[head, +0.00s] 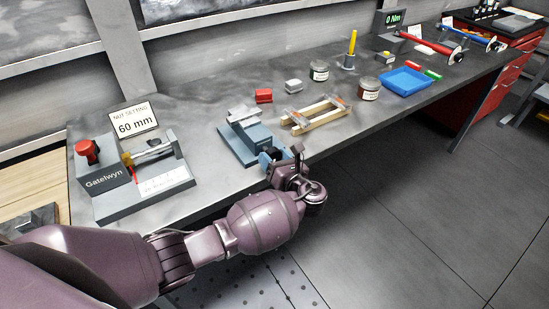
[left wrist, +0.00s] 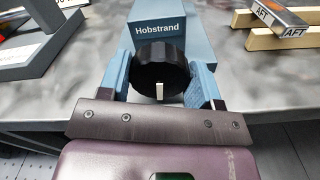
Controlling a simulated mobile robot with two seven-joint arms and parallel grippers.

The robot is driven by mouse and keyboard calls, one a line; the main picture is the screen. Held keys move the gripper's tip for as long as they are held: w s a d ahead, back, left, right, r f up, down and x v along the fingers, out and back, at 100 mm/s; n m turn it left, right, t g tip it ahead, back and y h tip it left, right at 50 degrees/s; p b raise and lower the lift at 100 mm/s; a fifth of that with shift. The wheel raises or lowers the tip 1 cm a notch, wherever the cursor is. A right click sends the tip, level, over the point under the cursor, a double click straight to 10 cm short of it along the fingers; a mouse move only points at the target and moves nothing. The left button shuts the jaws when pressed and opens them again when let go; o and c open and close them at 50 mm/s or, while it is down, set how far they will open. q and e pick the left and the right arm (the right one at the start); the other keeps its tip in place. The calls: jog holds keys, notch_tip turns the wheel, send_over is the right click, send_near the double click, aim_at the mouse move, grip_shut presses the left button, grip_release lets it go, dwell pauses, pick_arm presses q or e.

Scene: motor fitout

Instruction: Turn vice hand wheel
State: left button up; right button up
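The blue-grey vice (head: 248,140) stands at the bench's front edge, and its body bears the name Hobstrand in the left wrist view (left wrist: 172,28). Its black hand wheel (left wrist: 160,70) faces my left wrist camera, with a pale mark (left wrist: 159,91) at the bottom of its face. My left gripper (head: 272,157) is at the front of the vice. Its blue fingers (left wrist: 161,80) lie one on each side of the wheel, close to its rim; I cannot tell whether they press on it. In the head view the gripper and wrist hide the wheel. My right gripper is not in view.
A grey Gatelwyn fixture (head: 103,183) with a 60 mm sign (head: 135,121) stands to the left. A wooden frame (head: 316,114) lies right of the vice. The floor in front is clear.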

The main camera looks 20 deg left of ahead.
pick_arm(q)
jog(key=shift+c, duration=1.3)
jog(key=shift+n, duration=0.3)
jog(key=n+p, duration=0.1)
jog(key=n, duration=0.1)
jog(key=shift+n, duration=2.1)
jog(key=o, duration=0.9)
jog(key=v, duration=1.1)
jog(key=shift+a+b, duration=0.1)
jog(key=shift+b, duration=0.3)
